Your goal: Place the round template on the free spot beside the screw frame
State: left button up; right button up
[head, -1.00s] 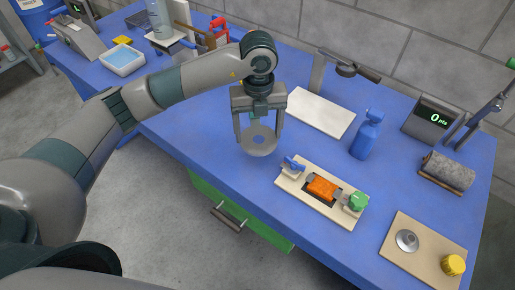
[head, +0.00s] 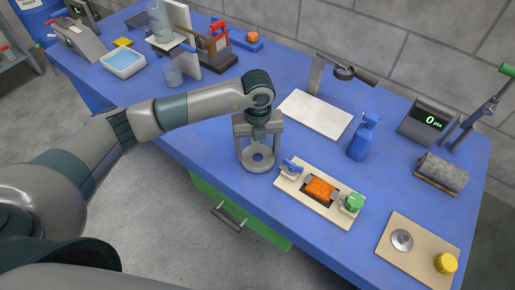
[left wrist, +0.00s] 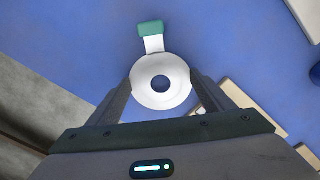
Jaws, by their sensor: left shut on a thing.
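The round template is a pale grey ring (head: 257,167) with a hole in its middle. It also shows in the left wrist view (left wrist: 160,103), with a tab that ends in a teal grip (left wrist: 151,29). My left gripper (head: 258,153) is shut on the template's rim, one finger on each side, and holds it low over the blue table; I cannot tell whether it touches. The screw frame (head: 302,198), a pale board with an orange block (head: 320,189), a blue knob and a green knob, lies just right of the template. My right gripper is not in view.
A white board (head: 313,115) lies behind, under a stand with an arm. A blue bottle (head: 363,138) stands right of it. A tan board (head: 415,257) with a metal disc and yellow knob lies front right. Bare blue table surrounds the template's left and back.

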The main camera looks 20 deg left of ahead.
pick_arm(q)
jog(key=shift+f, duration=0.25)
jog(key=shift+f, duration=0.15)
jog(key=o, duration=1.1)
jog(key=shift+r, duration=0.35)
jog(key=shift+r+b, duration=2.1)
jog(key=shift+r, duration=3.7)
